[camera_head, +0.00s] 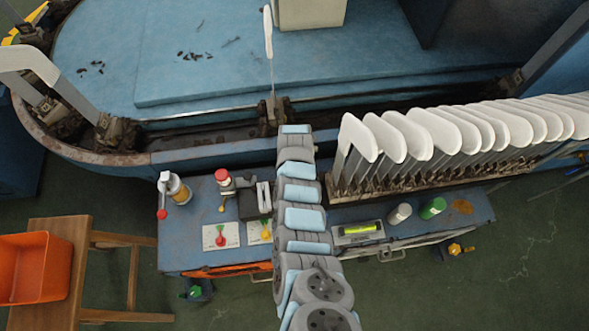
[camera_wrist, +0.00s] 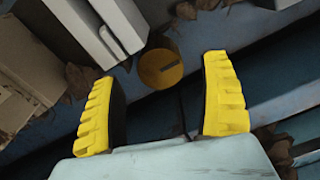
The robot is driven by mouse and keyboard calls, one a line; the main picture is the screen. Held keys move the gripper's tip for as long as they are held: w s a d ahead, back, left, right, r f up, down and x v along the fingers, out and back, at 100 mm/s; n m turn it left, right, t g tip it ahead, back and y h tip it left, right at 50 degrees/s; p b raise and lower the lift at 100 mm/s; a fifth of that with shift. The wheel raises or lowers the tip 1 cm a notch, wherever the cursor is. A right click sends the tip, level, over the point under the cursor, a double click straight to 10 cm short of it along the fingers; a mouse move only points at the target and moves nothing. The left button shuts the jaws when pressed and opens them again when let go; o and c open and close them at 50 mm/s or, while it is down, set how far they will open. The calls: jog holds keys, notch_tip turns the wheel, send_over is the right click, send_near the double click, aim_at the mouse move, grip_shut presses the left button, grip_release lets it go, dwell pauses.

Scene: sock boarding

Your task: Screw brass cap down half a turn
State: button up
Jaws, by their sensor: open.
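A round brass cap (camera_wrist: 161,69) with a dark slot across it shows in the wrist view. It lies ahead of my gripper (camera_wrist: 160,72), between the two yellow ribbed fingertips as seen from the wrist. The fingers are wide apart and nothing is held between them. I cannot tell how far the cap is below the fingertips. In the head view my arm reaches up to the blue machine's front edge, and the arm hides my fingers and the cap.
In the head view, a row of white sock forms (camera_head: 430,135) stands right of my arm. A blue bench (camera_head: 185,250) holds bottles, cards and a level (camera_head: 358,231). An orange bin (camera_head: 35,268) is far left.

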jog(key=shift+a+r, duration=0.1)
jog(key=shift+r, duration=1.1)
notch_tip(320, 180, up, 7)
jog(key=shift+f, duration=0.2)
